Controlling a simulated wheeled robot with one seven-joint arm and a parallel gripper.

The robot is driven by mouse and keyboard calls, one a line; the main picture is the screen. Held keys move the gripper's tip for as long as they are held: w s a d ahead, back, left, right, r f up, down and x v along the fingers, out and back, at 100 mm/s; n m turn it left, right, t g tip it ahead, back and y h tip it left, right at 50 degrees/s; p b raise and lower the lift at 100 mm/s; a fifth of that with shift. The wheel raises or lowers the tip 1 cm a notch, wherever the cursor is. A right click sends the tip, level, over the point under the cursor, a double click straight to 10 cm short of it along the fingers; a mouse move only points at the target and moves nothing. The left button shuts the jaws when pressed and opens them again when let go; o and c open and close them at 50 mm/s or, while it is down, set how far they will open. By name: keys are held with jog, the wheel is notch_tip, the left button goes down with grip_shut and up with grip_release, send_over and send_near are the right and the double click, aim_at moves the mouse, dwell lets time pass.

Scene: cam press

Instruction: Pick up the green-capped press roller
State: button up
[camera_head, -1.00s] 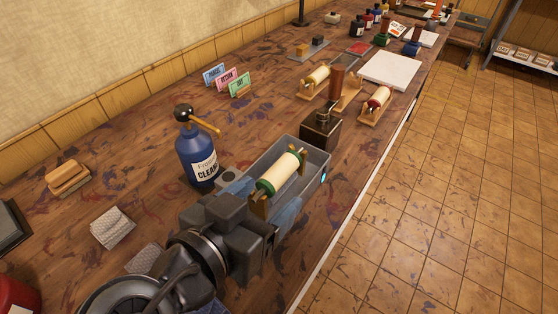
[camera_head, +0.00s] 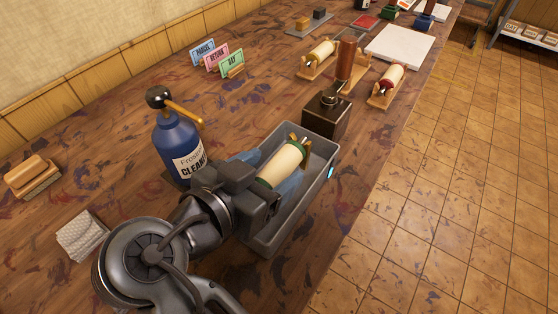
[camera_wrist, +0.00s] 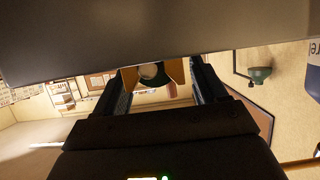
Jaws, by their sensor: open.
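The press roller (camera_head: 282,165) has a cream barrel and green end caps. It lies across gold-brown end supports inside a grey tray (camera_head: 318,183) on the bench. My gripper (camera_head: 258,190) is open, low at the roller's near end, and hides that end and its support. In the wrist view, the open fingers (camera_wrist: 160,74) stand on either side of a round end between gold-brown support pieces (camera_wrist: 150,73). I cannot tell whether the fingers touch anything.
A blue cleaner bottle (camera_head: 178,145) with a pump stands close left of the tray. A dark box (camera_head: 326,115) stands just behind it. Two red-capped or plain rollers on wooden stands (camera_head: 385,87) are farther back. The bench edge and open floor (camera_head: 440,200) are right.

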jog(key=shift+x, duration=0.8)
grip_shut()
